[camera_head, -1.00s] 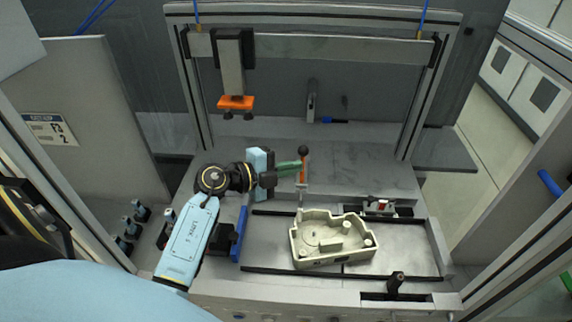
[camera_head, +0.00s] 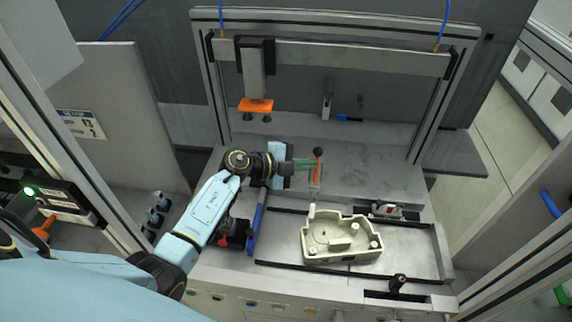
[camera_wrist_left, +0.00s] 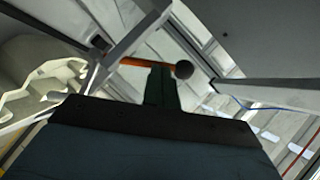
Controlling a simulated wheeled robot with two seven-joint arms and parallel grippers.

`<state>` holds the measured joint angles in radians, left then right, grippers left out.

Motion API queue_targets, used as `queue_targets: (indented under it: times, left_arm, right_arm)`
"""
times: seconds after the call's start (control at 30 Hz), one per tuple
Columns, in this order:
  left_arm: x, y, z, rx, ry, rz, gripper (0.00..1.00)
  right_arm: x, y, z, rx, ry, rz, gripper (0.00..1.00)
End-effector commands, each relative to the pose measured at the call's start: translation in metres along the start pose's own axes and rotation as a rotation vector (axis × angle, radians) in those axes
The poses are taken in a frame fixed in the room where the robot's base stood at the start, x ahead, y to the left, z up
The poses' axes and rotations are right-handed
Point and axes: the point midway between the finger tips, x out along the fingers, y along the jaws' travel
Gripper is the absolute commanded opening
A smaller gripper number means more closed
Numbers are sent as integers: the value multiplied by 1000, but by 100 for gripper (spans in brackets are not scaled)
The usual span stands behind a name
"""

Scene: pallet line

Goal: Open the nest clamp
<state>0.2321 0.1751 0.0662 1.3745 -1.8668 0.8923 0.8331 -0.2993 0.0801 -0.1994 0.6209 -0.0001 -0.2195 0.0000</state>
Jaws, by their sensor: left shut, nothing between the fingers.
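The nest clamp's lever is an orange bar with a black ball knob (camera_head: 318,152). It stands upright behind the left part of the nest (camera_head: 410,262), and its foot is hard to make out. My left gripper (camera_head: 308,164) comes in from the left with its green fingers shut and empty, right beside the lever just under the knob. I cannot tell whether they touch. In the left wrist view the shut fingers (camera_wrist_left: 160,88) overlap the orange bar, with the knob (camera_wrist_left: 183,69) just right of their tips. A beige housing (camera_head: 342,238) sits in the nest. My right gripper is out of view.
A gantry frame (camera_head: 345,62) with an orange suction head (camera_head: 257,105) stands behind the nest. A blue bar (camera_head: 257,222) lies left of the housing, under my arm. A small red and white fixture (camera_head: 388,210) and a black knob (camera_head: 397,283) flank the nest.

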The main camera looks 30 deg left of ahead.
Motion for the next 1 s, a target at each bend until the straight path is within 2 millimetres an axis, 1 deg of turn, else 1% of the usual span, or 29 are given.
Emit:
queue_targets:
  times: [0.03,0.1,0.2,0.6,1.0]
  left_arm:
    - [8,-2,-1,4,9,5,0]
    - [15,-3,0,8,17,9,0]
    - [21,-3,3,10,21,10,0]
    - [26,-2,16,7,18,7,0]
    - [28,-2,18,8,18,6,0]
  right_arm:
    - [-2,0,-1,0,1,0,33]
    - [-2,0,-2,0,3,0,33]
    - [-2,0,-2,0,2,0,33]
    - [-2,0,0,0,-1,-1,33]
    - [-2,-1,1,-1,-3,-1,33]
